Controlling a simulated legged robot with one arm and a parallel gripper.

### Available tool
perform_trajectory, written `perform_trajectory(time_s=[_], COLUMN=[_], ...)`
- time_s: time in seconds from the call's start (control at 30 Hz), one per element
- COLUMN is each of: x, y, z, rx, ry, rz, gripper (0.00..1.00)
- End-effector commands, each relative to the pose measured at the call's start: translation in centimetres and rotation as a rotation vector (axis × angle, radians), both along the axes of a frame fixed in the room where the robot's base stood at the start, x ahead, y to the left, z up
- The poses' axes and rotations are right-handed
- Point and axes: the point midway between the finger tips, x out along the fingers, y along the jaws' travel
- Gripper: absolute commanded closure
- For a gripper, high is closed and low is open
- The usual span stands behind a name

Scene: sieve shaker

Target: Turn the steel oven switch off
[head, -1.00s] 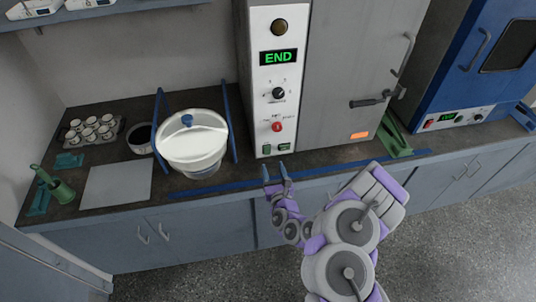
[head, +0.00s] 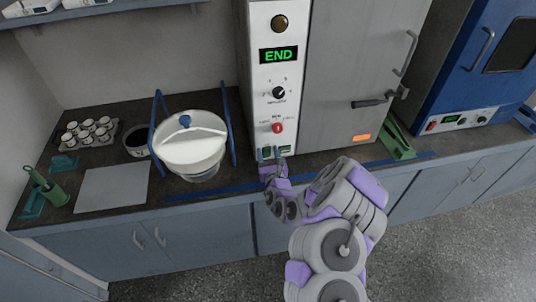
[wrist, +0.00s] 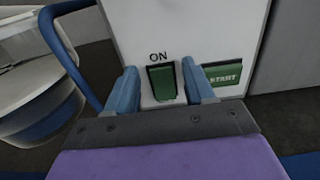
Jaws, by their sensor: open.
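The steel oven (head: 355,85) stands on the bench with a white control panel on its left. Its display reads END. The green switch (wrist: 162,83), labelled ON, sits low on the panel in the wrist view. It is partly hidden in the head view, at the panel's bottom. My gripper (wrist: 160,90) is open, with its blue fingertips on either side of the switch. Nothing is between the fingers except the switch beyond them; I cannot tell whether they touch the panel. In the head view my gripper (head: 268,153) is at the panel's lower edge.
A red knob (head: 277,128) and a black dial (head: 279,93) are above. A white lidded pot (head: 190,150) with blue uprights stands left of the oven. A blue oven (head: 480,75) is at right.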

Motion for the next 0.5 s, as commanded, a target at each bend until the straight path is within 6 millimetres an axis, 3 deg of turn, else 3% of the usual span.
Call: perform_trajectory(time_s=[0.07, 0.5], x=[-0.01, -0.03], y=[-0.01, 0.01], z=[0.0, -0.03], rx=[0.0, -0.001], ry=[0.0, 0.001], rz=[0.0, 0.001], gripper=[0.49, 0.91])
